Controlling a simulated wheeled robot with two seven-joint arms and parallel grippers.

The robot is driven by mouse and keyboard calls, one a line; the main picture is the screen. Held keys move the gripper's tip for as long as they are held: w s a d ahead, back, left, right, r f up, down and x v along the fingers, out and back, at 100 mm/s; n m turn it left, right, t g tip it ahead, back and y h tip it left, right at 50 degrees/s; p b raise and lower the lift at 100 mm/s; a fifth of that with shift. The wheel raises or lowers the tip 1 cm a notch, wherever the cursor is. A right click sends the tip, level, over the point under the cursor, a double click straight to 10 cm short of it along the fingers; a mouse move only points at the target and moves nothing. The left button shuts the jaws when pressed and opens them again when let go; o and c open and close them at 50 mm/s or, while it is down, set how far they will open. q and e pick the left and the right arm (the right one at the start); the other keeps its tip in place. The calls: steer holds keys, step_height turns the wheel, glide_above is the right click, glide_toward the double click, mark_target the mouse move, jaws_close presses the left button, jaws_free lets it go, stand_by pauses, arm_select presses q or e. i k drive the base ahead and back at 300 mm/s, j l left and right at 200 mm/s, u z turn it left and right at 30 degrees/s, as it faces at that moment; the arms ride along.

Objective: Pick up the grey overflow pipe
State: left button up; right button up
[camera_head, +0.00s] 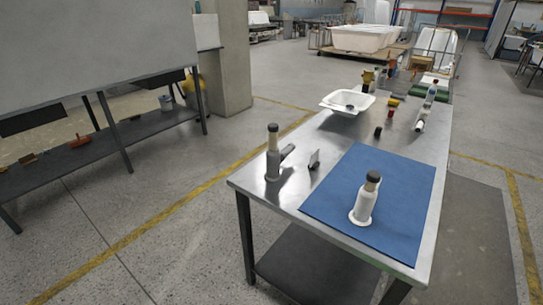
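A light grey upright pipe (272,166) with a beige collar and a dark cap stands near the left edge of the metal table (330,142). A dark stub sits at its right side; I cannot tell if it is attached. A similar whitish pipe (364,205) with a round foot flange and a dark cap stands on the blue mat (408,190). I cannot tell for certain which is the overflow pipe; the left one looks greyer. Neither of my grippers is in view.
A small dark plate (314,160) stands between the left pipe and the mat. A white basin (346,103), bottles and small parts crowd the table's far end. A dark low bench (100,150) is at the left. The floor between bench and table is clear.

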mark_target(274, 160)
steer(key=i+j+z, duration=0.4)
steer(key=j+z, duration=0.15)
steer(key=i+j+z, duration=0.15)
steer(key=j+z, duration=0.15)
steer(key=j, duration=0.2)
steer(key=i+j+z, duration=0.15)
steer(key=j+z, duration=0.15)
steer(key=j, duration=0.15)
steer(key=j+z, duration=0.55)
steer(key=j, duration=0.35)
steer(key=i, duration=0.05)
